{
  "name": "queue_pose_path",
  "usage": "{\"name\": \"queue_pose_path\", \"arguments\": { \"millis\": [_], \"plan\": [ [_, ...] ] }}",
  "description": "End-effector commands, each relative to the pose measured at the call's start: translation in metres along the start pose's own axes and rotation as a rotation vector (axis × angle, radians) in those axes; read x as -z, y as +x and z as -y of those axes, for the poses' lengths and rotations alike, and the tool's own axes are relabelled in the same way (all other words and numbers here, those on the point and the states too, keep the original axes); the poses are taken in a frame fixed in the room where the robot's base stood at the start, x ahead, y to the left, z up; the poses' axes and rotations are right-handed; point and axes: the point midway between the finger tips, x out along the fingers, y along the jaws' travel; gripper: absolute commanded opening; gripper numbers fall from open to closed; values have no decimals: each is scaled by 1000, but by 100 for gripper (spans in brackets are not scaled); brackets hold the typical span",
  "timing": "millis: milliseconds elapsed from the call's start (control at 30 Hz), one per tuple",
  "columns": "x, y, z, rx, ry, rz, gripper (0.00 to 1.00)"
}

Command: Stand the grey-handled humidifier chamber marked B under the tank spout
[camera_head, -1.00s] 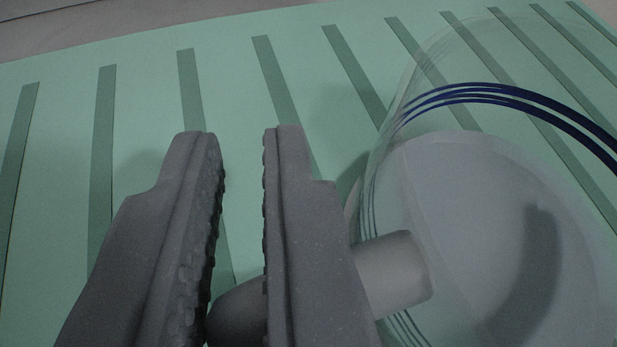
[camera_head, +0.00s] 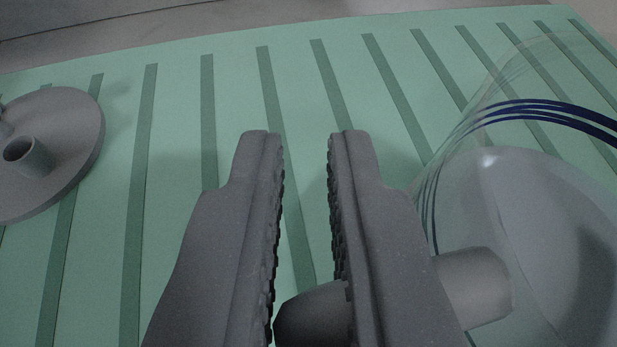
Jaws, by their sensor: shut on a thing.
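My gripper (camera_head: 305,150) is shut on the grey handle (camera_head: 312,315), a stubby cylinder seen between the fingers low in the picture. A paler grey neck (camera_head: 480,287) comes out to the right of the right finger, towards a clear round chamber (camera_head: 530,215). The chamber has dark blue lines around its wall and a pale base; the right picture edge cuts it off. No letter B shows on it. I cannot tell whether its base touches the surface. No tank spout can be identified.
A grey round disc (camera_head: 75,125) with a short hollow tube on top lies at the left, partly out of the picture. The green surface (camera_head: 180,190) with darker stripes is clear between disc and gripper. Its far edge shows at the top, before a grey area.

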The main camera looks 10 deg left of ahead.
Motion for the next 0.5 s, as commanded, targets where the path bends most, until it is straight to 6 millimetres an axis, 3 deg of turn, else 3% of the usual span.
{"name": "queue_pose_path", "arguments": {
  "millis": [500],
  "plan": [
    [-18,-61,6,0,-1,0,0]
  ]
}}
